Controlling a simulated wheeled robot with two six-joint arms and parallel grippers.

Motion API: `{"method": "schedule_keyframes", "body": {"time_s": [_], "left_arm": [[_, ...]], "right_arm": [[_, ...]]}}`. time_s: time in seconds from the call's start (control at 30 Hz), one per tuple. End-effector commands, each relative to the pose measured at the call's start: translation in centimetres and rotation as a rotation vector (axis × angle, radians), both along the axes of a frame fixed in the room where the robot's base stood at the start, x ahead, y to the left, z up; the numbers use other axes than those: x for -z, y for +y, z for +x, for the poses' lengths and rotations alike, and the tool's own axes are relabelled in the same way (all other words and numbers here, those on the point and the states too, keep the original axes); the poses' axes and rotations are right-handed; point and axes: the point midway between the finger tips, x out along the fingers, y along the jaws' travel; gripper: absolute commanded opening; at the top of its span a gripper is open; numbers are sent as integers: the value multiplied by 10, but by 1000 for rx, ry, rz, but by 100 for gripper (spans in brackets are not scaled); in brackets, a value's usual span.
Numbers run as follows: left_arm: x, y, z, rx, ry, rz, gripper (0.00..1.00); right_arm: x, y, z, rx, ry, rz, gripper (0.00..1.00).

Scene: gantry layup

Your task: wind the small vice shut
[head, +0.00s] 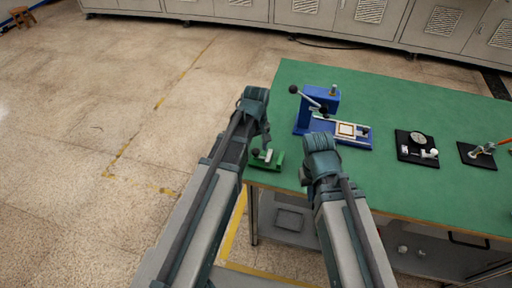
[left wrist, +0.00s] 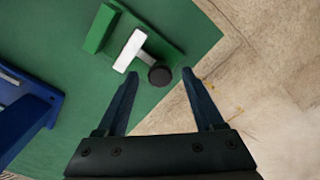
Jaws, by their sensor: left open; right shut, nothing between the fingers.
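The small vice (head: 268,158) is green and sits at the near left corner of the green table. In the left wrist view its green base (left wrist: 160,32) carries a green fixed jaw, a pale sliding jaw (left wrist: 130,50) and a round black knob (left wrist: 160,76) on a short screw. A gap shows between the two jaws. My left gripper (head: 262,141) is over the vice. In the left wrist view its open fingers (left wrist: 158,70) stand either side of the knob; I cannot tell whether they touch it. My right gripper (head: 305,176) is shut and empty by the table's front edge, partly hidden by its arm.
A blue press (head: 318,112) with a lever and a framed plate stands just behind the vice. A black plate with a round dial (head: 417,148) and another black fixture (head: 478,154) lie to the right. The table's left edge is close to the vice. The back of the table is clear.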

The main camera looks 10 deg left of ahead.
Motion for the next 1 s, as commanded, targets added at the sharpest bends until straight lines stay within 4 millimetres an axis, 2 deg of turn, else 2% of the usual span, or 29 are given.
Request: {"method": "schedule_keyframes", "body": {"time_s": [0.27, 0.47, 1.0], "left_arm": [[-5, 0, 0, 0, 0, 0, 69], [-22, 0, 0, 0, 0, 0, 69], [-101, 0, 0, 0, 0, 0, 69]], "right_arm": [[-5, 0, 0, 0, 0, 0, 0], [-22, 0, 0, 0, 0, 0, 0], [-101, 0, 0, 0, 0, 0, 0]]}}
